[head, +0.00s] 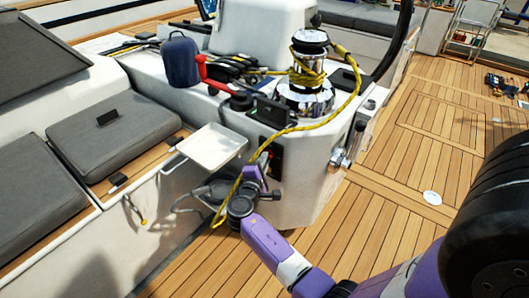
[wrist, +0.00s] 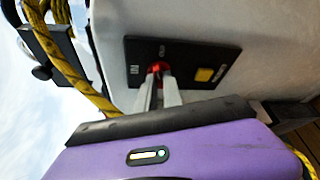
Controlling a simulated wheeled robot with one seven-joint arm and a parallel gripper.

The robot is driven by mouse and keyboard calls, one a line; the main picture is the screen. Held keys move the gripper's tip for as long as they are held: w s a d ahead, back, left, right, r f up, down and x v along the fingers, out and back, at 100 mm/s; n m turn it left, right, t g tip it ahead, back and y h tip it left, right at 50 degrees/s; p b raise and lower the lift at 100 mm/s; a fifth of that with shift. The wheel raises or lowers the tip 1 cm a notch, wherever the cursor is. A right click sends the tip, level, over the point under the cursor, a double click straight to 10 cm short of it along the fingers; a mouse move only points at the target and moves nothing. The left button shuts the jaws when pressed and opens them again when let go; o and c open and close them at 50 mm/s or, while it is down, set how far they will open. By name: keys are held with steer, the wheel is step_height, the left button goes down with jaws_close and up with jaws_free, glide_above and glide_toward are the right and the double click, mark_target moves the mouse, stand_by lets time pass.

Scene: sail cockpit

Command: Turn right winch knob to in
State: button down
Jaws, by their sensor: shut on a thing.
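The right winch knob (wrist: 157,67) is a small red knob on a black panel (wrist: 190,58) set in the white console side. In the wrist view my gripper (wrist: 158,80) is shut on it, with the two pale fingers closing from below and hiding part of the knob. I cannot tell the knob's angle. In the head view the panel (head: 275,160) is partly behind my gripper (head: 263,160).
A chrome winch (head: 305,95) wrapped in yellow rope (head: 345,103) stands on the console above the panel. The rope hangs down beside my wrist. A white tray (head: 212,147) juts out to the left. The wooden deck (head: 400,170) on the right is largely clear.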

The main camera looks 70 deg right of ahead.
steer(key=shift+w+d+r+n+g+y+p, duration=0.15)
steer(key=shift+n+g+y+p, duration=0.55)
steer(key=shift+n+p, duration=1.05)
steer(key=shift+w+a+r+n+g+y+p, duration=0.1)
steer(key=shift+n+g+y+p, duration=0.25)
steer(key=shift+n+g+p, duration=1.1)
steer(key=shift+w+d+r+n+g+y+p, duration=0.15)
steer(key=shift+n+g+y+p, duration=0.35)
steer(key=shift+n+p, duration=1.6)
steer(key=shift+a+f+p, duration=0.1)
steer(key=shift+f+p, duration=0.05)
steer(key=shift+p, duration=0.15)
steer(key=c, duration=1.5)
jaws_free()
steer(key=shift+p+v, duration=0.75)
steer(key=shift+v, duration=3.15)
